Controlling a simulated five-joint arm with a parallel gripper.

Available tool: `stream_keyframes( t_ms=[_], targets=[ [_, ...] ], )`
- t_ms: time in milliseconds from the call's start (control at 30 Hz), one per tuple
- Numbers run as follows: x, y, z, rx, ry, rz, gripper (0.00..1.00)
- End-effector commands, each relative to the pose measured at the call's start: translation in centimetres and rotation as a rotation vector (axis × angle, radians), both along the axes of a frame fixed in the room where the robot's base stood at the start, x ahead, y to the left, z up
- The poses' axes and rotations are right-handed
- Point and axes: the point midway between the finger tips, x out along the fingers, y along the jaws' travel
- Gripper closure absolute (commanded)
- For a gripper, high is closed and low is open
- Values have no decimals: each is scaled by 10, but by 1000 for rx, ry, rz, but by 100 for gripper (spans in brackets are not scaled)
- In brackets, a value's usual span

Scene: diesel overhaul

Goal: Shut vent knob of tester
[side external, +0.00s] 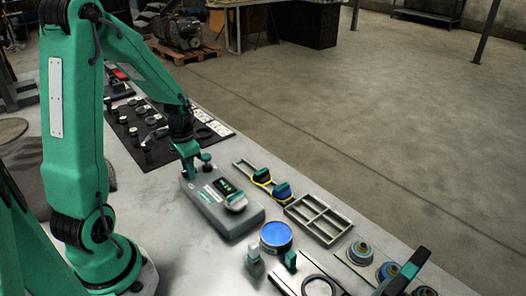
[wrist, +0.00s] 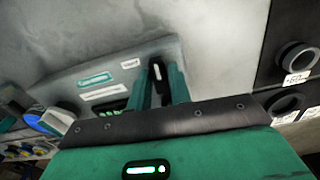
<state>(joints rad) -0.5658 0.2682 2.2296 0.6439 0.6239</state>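The tester (side external: 222,214) is a grey box with a small dark display, lying flat on the bench. It also shows in the wrist view (wrist: 70,84). A white knob with a teal bar (side external: 236,201) sits on its near end; it shows at the left of the wrist view (wrist: 60,119). My gripper (side external: 191,172) is low over the tester's far end. In the wrist view its teal fingers (wrist: 159,75) stand apart, with a small dark knob with a white mark (wrist: 157,72) between their tips. I cannot tell whether they touch it.
A black mat with parts (side external: 150,130) lies beyond the tester. Bare bench lies left of the tester.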

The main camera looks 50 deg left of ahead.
Motion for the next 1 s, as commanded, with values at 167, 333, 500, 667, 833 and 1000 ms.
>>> stream_keyframes(
  t_ms=[167,333,500,667,833,1000],
  targets=[
    [0,0,0,0,0,-1,62],
    [0,0,-1,0,0,-1,62],
    [1,0,2,1,-1,-1,62],
    [1,0,13,1,-2,-1,62],
    [1,0,28,2,-3,-1,62],
    [1,0,42,2,-2,-1,62]
  ],
)
